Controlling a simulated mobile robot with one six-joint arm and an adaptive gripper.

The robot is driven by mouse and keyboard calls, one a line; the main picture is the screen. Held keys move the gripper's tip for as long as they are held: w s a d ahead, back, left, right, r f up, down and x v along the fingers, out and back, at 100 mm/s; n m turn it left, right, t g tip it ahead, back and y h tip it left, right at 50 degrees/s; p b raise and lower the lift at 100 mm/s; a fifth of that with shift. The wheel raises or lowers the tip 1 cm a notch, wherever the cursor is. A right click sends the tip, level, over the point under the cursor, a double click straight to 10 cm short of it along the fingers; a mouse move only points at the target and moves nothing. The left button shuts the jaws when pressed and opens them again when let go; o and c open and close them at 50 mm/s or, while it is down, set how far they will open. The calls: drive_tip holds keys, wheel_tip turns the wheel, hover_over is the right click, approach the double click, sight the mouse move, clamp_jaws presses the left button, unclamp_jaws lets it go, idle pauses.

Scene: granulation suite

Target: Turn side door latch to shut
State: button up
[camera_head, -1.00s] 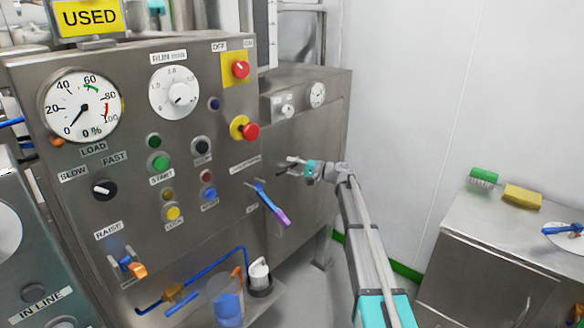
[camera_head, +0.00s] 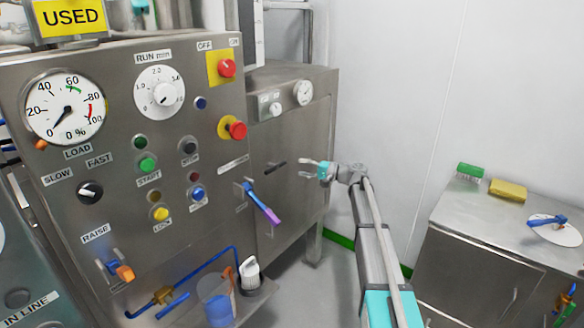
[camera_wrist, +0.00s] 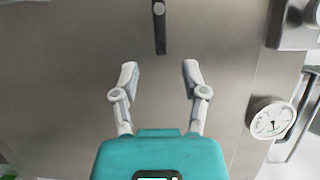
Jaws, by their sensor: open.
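The side door latch (camera_head: 275,166) is a short dark bar on the grey steel side door (camera_head: 300,200). In the head view it lies nearly level, its right end slightly higher. In the wrist view the latch (camera_wrist: 159,28) is upright in the picture at top centre, with a round pale pivot on it. My gripper (camera_head: 304,169) is open and empty, just right of the latch and apart from it. In the wrist view my gripper (camera_wrist: 160,72) has its two fingers spread below the latch's lower end, with bare door between them.
The control panel (camera_head: 120,180) stands left of the door, with a blue-purple lever (camera_head: 264,204) sticking out near the latch. A small dial (camera_head: 303,93) sits above the door. A steel cabinet (camera_head: 470,245) stands at the right. Floor between is clear.

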drive_tip(key=shift+v, duration=1.65)
drive_tip(key=s+a+f+n+g+h, duration=0.1)
drive_tip(key=s+a+f+g+h, duration=0.2)
drive_tip(key=s+f, duration=0.45)
drive_tip(key=s+a+f+n+g+h, duration=0.1)
drive_tip(key=s+a+f+n+h, duration=0.25)
drive_tip(key=s, duration=0.75)
drive_tip(key=s+d+f+g+h, duration=0.1)
drive_tip(key=s+d+f+h, duration=0.15)
drive_tip(key=s, duration=0.45)
drive_tip(key=s+d+f+g+h, duration=0.1)
drive_tip(key=s+d+f+h, duration=0.1)
drive_tip(key=s+d+h, duration=0.3)
drive_tip(key=s+f+h, duration=0.2)
drive_tip(key=s+h, duration=0.1)
drive_tip(key=s, duration=0.5)
wheel_tip(320, 180, up, 16)
drive_tip(key=p, duration=1.7)
drive_tip(key=shift+w, duration=0.25)
